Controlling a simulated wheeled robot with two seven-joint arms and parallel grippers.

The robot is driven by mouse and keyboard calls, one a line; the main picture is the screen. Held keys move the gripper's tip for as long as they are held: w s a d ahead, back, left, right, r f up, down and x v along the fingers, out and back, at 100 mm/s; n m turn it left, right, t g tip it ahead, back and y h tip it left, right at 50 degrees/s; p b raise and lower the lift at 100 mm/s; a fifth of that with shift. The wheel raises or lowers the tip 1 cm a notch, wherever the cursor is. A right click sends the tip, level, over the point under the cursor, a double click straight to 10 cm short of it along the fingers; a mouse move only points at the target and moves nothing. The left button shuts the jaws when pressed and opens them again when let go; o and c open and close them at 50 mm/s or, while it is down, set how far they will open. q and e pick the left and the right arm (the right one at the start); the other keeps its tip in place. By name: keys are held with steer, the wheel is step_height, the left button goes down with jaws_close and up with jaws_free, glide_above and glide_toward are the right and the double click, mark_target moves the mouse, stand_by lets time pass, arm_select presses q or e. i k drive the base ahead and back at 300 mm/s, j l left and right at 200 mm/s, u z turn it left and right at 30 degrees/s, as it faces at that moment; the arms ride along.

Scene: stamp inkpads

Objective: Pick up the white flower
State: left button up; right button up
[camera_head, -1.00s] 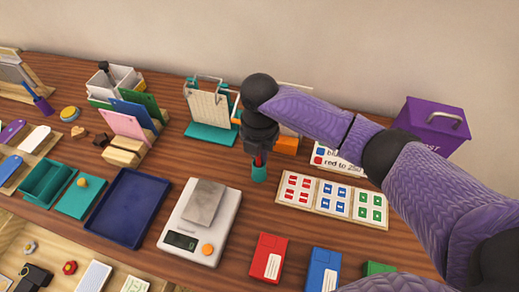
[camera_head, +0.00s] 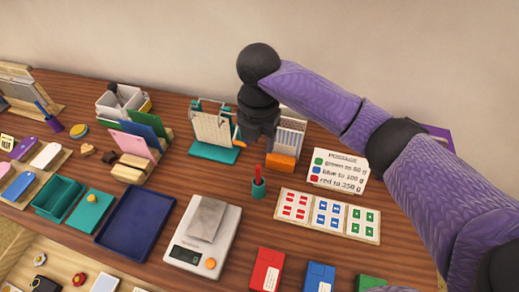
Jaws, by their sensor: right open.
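A small pale flower-shaped piece (camera_head: 39,259), which looks like the white flower, lies in the light wooden tray at the bottom left; it is too small to see its details. A red flower-shaped piece (camera_head: 78,279) lies to its right. My right gripper (camera_head: 259,138) is open and empty, far from the flowers. It hangs above and behind a teal cup (camera_head: 259,188) holding a red stick (camera_head: 258,173). My left gripper is out of view.
A navy tray (camera_head: 132,222), a scale (camera_head: 201,240) and a teal box (camera_head: 57,200) stand between my right gripper and the flowers. A stamp sheet (camera_head: 328,217) and a postage sign (camera_head: 338,170) are to the right. Card holders stand at the back.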

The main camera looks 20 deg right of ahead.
mark_target(40, 261)
steer(key=u, duration=1.75)
steer(key=z, duration=0.5)
